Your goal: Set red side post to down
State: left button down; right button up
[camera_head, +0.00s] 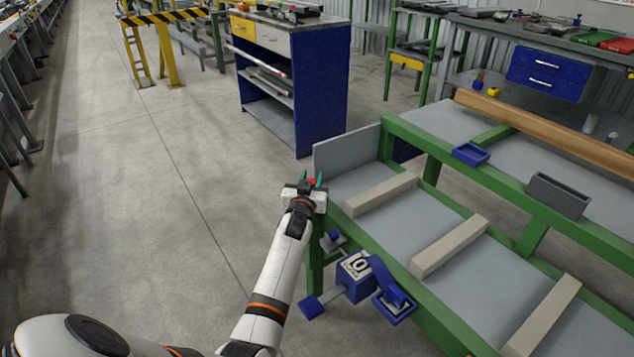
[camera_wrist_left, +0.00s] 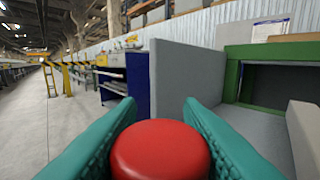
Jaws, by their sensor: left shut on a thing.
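The red knob of the side post (camera_wrist_left: 160,150) sits between the teal fingers of my left gripper (camera_head: 311,182), at the near left corner of the runout table (camera_head: 348,150). In the left wrist view both fingers (camera_wrist_left: 165,140) flank the red knob closely, shut on it. In the head view only a small bit of red shows between the fingers. The shaft under the knob is hidden by the gripper and arm. My right gripper is not in view.
Beige bars (camera_head: 450,246) cross the grey tabletop. A blue cabinet (camera_head: 318,90) stands behind. The floor at left is clear.

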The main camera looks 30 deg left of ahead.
pick_arm(q)
jog(key=shift+f, duration=0.15)
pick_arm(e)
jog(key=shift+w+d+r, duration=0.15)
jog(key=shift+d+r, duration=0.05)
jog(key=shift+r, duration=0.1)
pick_arm(q)
jog(key=shift+d+f, duration=0.1)
jog(key=shift+f, duration=0.05)
jog(key=c, duration=1)
grip_release()
jog(key=shift+s, duration=0.15)
jog(key=p+v, duration=0.2)
jog(key=v, duration=0.9)
jog(key=shift+s+d, duration=0.15)
jog(key=shift+s, duration=0.15)
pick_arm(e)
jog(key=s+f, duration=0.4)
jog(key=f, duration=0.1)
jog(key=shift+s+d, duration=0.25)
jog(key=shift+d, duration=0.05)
